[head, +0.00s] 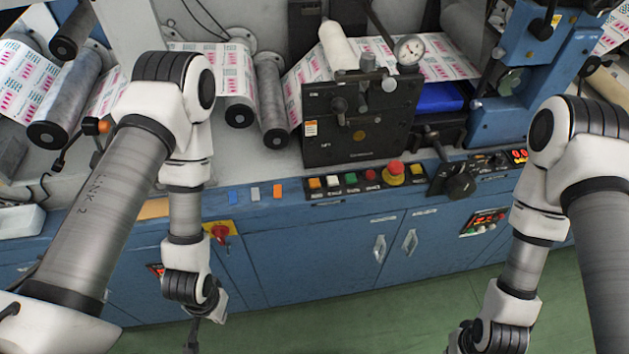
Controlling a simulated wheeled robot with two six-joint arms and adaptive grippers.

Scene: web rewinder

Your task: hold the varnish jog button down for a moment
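A row of push buttons sits on the dark control strip (345,187) along the blue machine's front ledge.
A red knob (221,231) on a yellow plate projects from the cabinet front. A black handwheel (456,181) stands right of the buttons. Cabinet door handles (379,248) stick out below. The green floor (400,315) is clear between my arms.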

